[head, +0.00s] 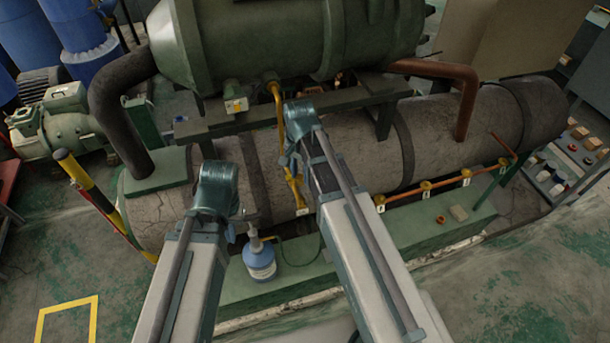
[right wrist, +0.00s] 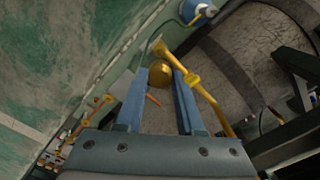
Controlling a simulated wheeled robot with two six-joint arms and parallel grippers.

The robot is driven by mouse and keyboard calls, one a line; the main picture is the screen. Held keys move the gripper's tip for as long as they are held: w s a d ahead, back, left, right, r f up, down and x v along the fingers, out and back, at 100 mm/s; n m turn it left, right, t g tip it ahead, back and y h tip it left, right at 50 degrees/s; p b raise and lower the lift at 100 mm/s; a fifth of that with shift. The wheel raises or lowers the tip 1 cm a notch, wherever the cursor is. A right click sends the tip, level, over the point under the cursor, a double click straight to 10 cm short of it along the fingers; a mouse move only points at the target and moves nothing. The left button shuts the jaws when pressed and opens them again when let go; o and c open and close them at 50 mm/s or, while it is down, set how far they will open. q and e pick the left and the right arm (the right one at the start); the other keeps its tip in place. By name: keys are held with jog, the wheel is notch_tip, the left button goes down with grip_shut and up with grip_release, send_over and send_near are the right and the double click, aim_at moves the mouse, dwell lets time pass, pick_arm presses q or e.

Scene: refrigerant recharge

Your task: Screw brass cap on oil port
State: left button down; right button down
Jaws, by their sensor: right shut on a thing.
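The brass cap (right wrist: 160,76) is a round, gold-coloured piece between the fingertips of my right gripper (right wrist: 164,80) in the right wrist view. The gripper is shut on it. A yellow pipe (right wrist: 213,108) with a yellow valve handle (right wrist: 193,80) runs close beside the right finger. Its far end shows just beyond the cap; I cannot tell whether the cap touches it. In the head view the right gripper (head: 289,160) is beside this pipe (head: 279,105), in front of the large grey cylinder. My left gripper (head: 238,218) is above the blue-and-white bottle; its jaws are too small to judge.
The blue-and-white bottle (head: 259,260) stands on the green base ledge (head: 285,283). A copper pipe with yellow valves (head: 425,186) runs along the ledge to the right. The grey cylinder (head: 350,145) and the green vessel (head: 250,40) fill the space behind. Open floor lies front left.

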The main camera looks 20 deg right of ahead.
jog(key=shift+f, duration=0.15)
jog(key=b, duration=0.6)
send_over(301, 197)
notch_tip(301, 197, down, 6)
jog(key=shift+f+b, duration=1.05)
jog(key=shift+b, duration=0.15)
dwell(1.1)
